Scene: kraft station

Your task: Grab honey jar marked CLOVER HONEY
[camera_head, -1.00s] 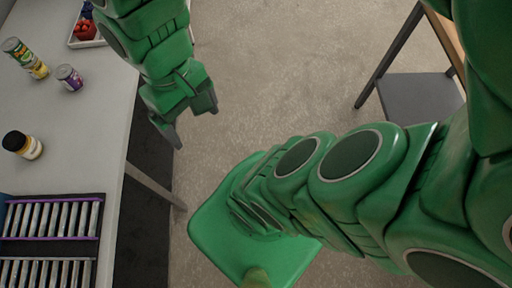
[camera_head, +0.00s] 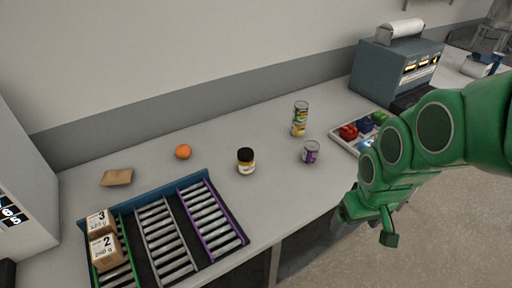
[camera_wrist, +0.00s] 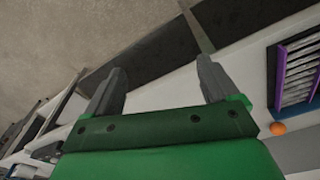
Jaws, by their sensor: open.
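A jar (camera_head: 246,161) with a black lid, amber contents and a pale label stands upright near the middle of the counter in the head view. Its label is too small to read. My gripper (camera_head: 370,230) is beyond the counter's front edge, to the right of the jar and apart from it. In the wrist view my gripper (camera_wrist: 160,85) is open, with nothing between its two fingers. I cannot make out the jar in the wrist view.
A roller rack (camera_head: 228,246) with boxes is left of the jar, an orange (camera_head: 183,151) behind it. The counter (camera_head: 275,195) around the jar is clear.

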